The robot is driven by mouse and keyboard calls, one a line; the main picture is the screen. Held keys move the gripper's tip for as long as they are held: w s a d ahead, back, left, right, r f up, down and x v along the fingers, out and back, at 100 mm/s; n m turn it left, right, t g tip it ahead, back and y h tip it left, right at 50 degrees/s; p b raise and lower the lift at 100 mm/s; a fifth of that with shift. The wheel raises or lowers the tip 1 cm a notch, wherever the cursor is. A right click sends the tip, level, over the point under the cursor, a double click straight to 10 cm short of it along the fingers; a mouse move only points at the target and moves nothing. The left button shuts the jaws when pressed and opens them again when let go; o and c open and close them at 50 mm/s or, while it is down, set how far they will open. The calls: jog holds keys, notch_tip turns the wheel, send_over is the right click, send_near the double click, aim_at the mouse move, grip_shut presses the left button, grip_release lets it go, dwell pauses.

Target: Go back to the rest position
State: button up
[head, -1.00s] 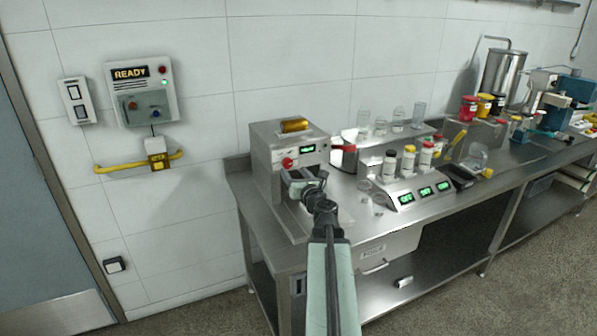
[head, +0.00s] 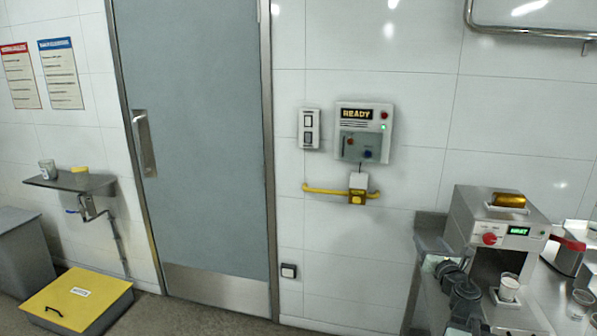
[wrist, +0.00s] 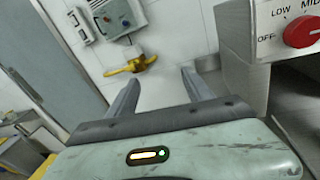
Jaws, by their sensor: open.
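My gripper (head: 436,264) is at the lower right of the head view, left of the steel machine (head: 508,225) with the red knob and green display. In the wrist view my gripper (wrist: 160,92) is open, with its two fingers apart and nothing between them. A small white cup (head: 508,287) stands in the machine's front recess, apart from my gripper. The machine's side and red knob (wrist: 303,31) show close on the right in the wrist view. Part of my arm is cut off by the bottom edge of the head view.
A control box reading READY (head: 363,132) and a yellow handle (head: 340,191) are on the wall. A grey door (head: 195,150) is left of them. The floor before the door looks free.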

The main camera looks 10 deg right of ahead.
jog(key=w+a+f+n+g+y, duration=0.1)
jog(key=w+a+n+y, duration=0.15)
jog(key=a, duration=0.55)
jog(key=w+a+f+n+y, duration=0.1)
jog(key=w+a+n+y, duration=0.15)
jog(key=a, duration=0.55)
jog(key=s+a+f+n+g+y+p, duration=0.1)
jog(key=a+f+n+g+y, duration=0.15)
jog(key=a+n, duration=0.6)
jog(key=s+a+f+n+g+y+p, duration=0.1)
jog(key=a+f+n+g+y, duration=0.25)
jog(key=a, duration=0.85)
jog(key=s+a+f+n+g+h, duration=0.4)
jog(key=s+a+f+n+g, duration=0.15)
jog(key=s+f+n, duration=0.6)
jog(key=s+d+f+n+g+h, duration=0.1)
jog(key=s+d+n+g+h, duration=0.3)
jog(key=s+d+n, duration=0.3)
jog(key=d+n+g, duration=0.1)
jog(key=d+n, duration=0.1)
jog(key=n, duration=0.2)
jog(key=shift+f, duration=0.35)
jog(key=shift+a, duration=0.1)
